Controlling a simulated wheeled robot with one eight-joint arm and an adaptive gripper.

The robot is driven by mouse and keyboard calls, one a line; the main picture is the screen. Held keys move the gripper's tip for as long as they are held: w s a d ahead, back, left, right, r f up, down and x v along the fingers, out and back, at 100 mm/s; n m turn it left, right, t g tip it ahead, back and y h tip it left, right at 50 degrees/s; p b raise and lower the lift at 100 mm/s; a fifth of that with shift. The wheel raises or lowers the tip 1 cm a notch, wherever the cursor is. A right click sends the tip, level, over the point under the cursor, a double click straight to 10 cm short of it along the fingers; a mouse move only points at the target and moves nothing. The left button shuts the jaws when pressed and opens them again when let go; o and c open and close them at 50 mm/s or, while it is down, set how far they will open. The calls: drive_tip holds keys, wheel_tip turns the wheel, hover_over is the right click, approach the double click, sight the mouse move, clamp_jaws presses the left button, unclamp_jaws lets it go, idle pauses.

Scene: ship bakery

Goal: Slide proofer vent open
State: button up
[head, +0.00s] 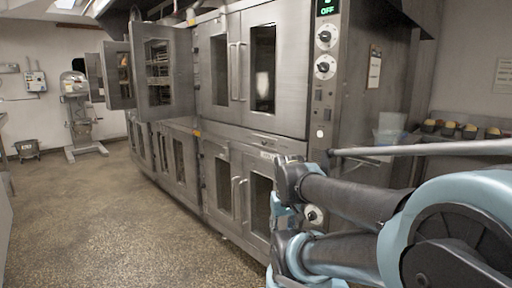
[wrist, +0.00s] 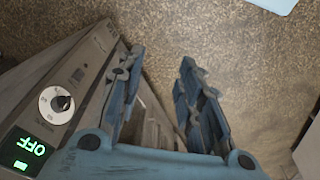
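A large stainless steel proofer and oven unit (head: 262,122) fills the middle of the head view, with upper and lower glazed doors and a right-hand control column. I cannot make out which part is the vent. In the wrist view, my gripper (wrist: 155,75) points down toward the floor with its two blue fingers spread apart and nothing between them. In the head view my arm reaches in from the right and hides part of the lower control column.
Upper doors (head: 165,75) stand open at the unit's far end. A mixer (head: 80,115) and a metal bucket (head: 27,150) stand near the back left wall. The speckled floor (head: 110,215) left of the unit is clear. Loaves (head: 450,129) sit on a shelf at right.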

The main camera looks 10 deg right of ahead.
sight(263, 143)
drive_tip(key=shift+o, duration=0.6)
drive_tip(key=shift+o, duration=0.2)
drive_tip(key=shift+s+r, duration=0.2)
drive_tip(key=shift+s, duration=0.1)
drive_tip(key=w+d+r+n+t+h, duration=0.1)
drive_tip(key=w+d+r+n+h, duration=0.1)
drive_tip(key=w+r+n+h, duration=0.45)
drive_tip(key=w+d+r+n+t+h, duration=0.15)
drive_tip(key=w+r+n, duration=0.25)
drive_tip(key=w+n, duration=0.65)
drive_tip(key=w+a+r+n+t+h, duration=0.3)
drive_tip(key=w+a+n, duration=0.1)
drive_tip(key=w+a, duration=0.5)
drive_tip(key=w+a+r+n+t+h, duration=0.3)
drive_tip(key=w+a+r+n+h, duration=0.1)
drive_tip(key=w+a, duration=0.45)
drive_tip(key=x, duration=1.7)
drive_tip(key=shift+d+f, duration=0.1)
drive_tip(key=shift+f, duration=0.25)
